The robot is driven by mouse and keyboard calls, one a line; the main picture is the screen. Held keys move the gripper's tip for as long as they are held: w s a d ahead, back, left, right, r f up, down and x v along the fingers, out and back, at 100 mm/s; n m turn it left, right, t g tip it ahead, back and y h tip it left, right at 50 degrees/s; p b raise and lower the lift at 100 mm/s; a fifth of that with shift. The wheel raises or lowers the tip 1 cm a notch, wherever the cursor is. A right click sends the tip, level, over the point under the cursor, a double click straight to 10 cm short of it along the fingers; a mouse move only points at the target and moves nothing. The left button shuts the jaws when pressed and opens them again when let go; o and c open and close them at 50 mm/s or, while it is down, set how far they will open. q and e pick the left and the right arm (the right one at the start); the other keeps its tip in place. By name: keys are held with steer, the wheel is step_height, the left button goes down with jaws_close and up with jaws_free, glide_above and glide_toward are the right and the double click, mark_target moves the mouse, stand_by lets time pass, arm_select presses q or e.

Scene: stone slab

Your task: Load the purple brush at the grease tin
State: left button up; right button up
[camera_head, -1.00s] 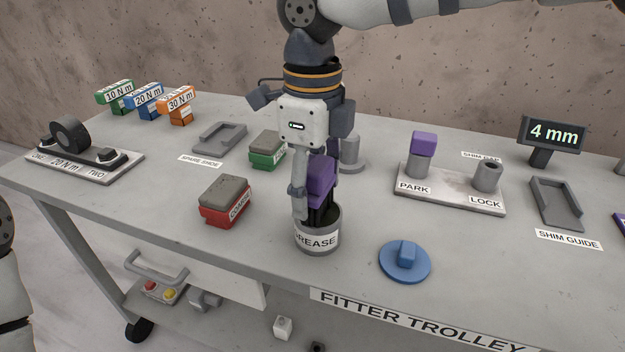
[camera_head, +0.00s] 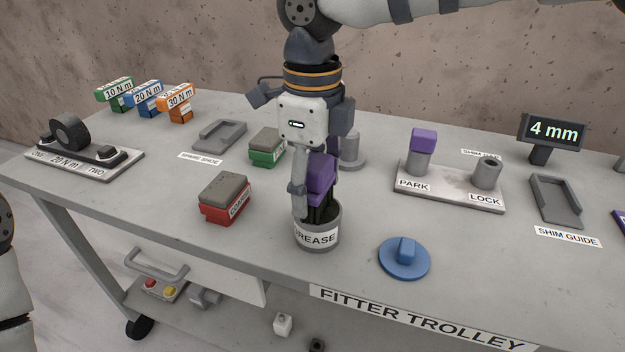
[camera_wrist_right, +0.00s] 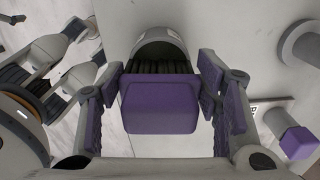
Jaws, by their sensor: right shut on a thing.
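The purple brush (camera_head: 321,180) stands nearly upright with its dark lower end inside the mouth of the grey grease tin (camera_head: 318,238). The tin's wall hides the tip of the bristles. My right gripper (camera_head: 316,188) points down over the tin and is shut on the brush. In the right wrist view the brush's purple block (camera_wrist_right: 160,104) lies between the fingers, with dark bristles running into the tin (camera_wrist_right: 162,48). Part of what looks like my left gripper (camera_wrist_right: 85,65) shows at the left of that view; its opening is unclear.
A red box (camera_head: 226,198) stands left of the tin and a green box (camera_head: 267,147) behind it. A blue disc with a knob (camera_head: 404,257) lies to the right. The PARK/LOCK plate (camera_head: 450,188) carries a purple-topped post. The trolley's front edge is close.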

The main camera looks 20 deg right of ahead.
mark_target(312, 160)
steer(key=shift+r, duration=3.5)
